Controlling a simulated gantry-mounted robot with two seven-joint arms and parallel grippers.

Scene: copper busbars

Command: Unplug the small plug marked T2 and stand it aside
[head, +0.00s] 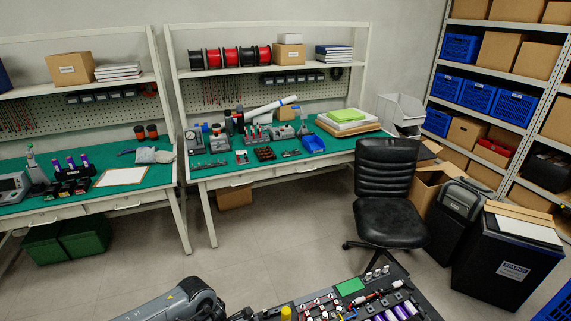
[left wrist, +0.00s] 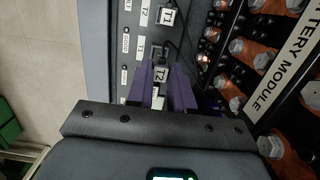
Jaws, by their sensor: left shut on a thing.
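In the left wrist view, my left gripper (left wrist: 161,84) has its purple fingers shut on a small plug with a white T2 label (left wrist: 154,102). The fingers hide part of it, and I cannot tell whether the plug is seated or lifted. A similar plug labelled T1 (left wrist: 166,16) sits above it in the picture, with a dark cable. White T1 and T2 markers (left wrist: 141,48) are on the dark panel at left of the plugs. My left arm shows at the bottom of the head view, its gripper not clear there. My right gripper is in neither view.
A battery module (left wrist: 283,65) with orange-capped terminals lies close at right of the gripper.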

